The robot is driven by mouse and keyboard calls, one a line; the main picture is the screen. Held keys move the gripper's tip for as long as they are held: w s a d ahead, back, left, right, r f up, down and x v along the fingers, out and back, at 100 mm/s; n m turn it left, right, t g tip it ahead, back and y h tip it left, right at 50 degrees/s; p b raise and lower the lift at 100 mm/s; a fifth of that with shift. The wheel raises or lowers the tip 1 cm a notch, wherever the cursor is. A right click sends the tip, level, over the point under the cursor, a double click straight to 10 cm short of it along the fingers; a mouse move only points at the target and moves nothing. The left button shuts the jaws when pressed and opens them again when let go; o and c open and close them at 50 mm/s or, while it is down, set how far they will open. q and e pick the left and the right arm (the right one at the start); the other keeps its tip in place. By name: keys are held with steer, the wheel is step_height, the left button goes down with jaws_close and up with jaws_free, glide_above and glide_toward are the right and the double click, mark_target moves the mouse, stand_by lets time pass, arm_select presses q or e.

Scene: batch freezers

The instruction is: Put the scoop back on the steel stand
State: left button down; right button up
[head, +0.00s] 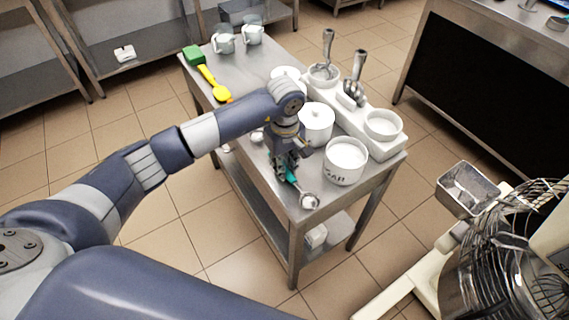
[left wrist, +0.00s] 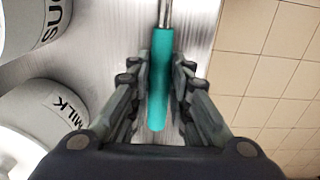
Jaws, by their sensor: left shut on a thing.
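The scoop has a teal handle (left wrist: 160,95) and a round metal bowl (head: 309,201). My left gripper (head: 286,172) is shut on its handle, with a finger on each side in the left wrist view. The bowl points toward the table's near right corner in the head view; whether it touches the top is hard to tell. The steel table (head: 298,217), a stand with a lower shelf, lies beneath. I cannot make out a separate small stand for the scoop. My right gripper is not in view.
A white tub (head: 346,160) and a lidded white pot (head: 317,124) stand close right of the gripper. Behind is a white holder (head: 384,147) with upright metal scoops. A yellow-green tool (head: 213,84) and jugs (head: 224,43) are at the far end. A mixer stands right.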

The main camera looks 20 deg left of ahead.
arm_select(q)
steer(key=shift+f, duration=0.1)
steer(key=shift+f, duration=0.15)
steer(key=c, duration=1.5)
jaws_free()
steer(key=shift+r, duration=0.25)
step_height(320, 180, up, 12)
steer(key=shift+b, duration=1.25)
